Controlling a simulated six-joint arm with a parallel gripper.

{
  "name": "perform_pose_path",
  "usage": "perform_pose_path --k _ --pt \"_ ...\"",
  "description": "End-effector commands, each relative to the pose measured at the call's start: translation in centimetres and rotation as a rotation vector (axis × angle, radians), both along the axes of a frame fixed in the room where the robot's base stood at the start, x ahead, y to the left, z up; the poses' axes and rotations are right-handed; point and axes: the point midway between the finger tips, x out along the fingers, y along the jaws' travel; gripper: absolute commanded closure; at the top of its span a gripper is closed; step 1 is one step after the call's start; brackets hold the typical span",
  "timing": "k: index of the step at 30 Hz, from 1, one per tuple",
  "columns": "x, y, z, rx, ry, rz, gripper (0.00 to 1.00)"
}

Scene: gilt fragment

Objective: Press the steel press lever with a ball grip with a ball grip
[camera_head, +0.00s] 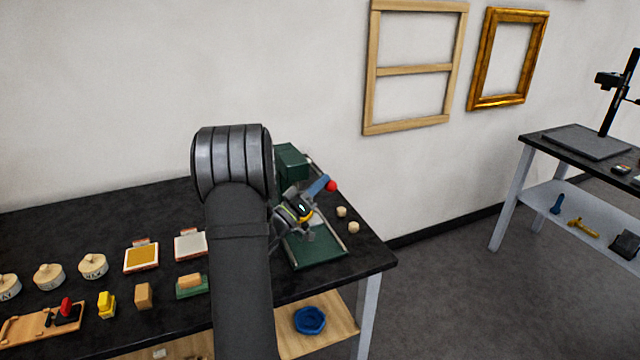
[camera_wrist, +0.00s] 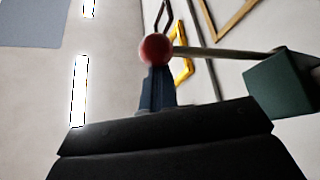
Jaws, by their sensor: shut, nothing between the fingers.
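The press lever is a steel rod (camera_wrist: 225,53) with a red ball grip (camera_wrist: 155,49). In the wrist view the rod runs right from the ball to the green press body (camera_wrist: 285,84). The red ball also shows in the head view (camera_head: 331,186), above the green press base (camera_head: 318,247). My gripper (camera_wrist: 156,72) is shut and empty, its blue fingers directly at the ball in the wrist view. In the head view my gripper (camera_head: 322,183) has its tips next to the ball. I cannot tell whether they touch. My arm hides part of the press.
The press stands at the right end of a black table (camera_head: 368,262). Two small pale pieces (camera_head: 346,218) lie right of it. Several blocks, pads and round wooden pieces (camera_head: 93,266) fill the left. A blue bowl (camera_head: 310,320) sits on the shelf below.

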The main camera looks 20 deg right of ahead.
Motion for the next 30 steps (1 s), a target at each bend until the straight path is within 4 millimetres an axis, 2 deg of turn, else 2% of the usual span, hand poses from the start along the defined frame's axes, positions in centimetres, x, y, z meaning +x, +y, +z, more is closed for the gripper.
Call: perform_pose_path --k 2,7,8,9,12,18,24,30 --pt "0.0 0.0 0.1 0.011 0.01 -0.004 1.0" --pt "1.1 0.8 3.5 0.001 -0.003 0.001 1.0" --pt "1.2 1.2 3.5 0.002 0.0 0.004 1.0" --pt "1.0 2.3 2.6 0.002 0.005 0.004 1.0" --pt "0.6 4.4 1.5 0.0 0.003 0.004 1.0" --pt "0.0 7.7 -0.2 -0.002 0.0 0.004 1.0" --pt "-0.3 9.3 -1.0 -0.003 -0.003 0.003 1.0" --pt "-0.4 9.5 -1.1 -0.004 -0.004 0.001 1.0"
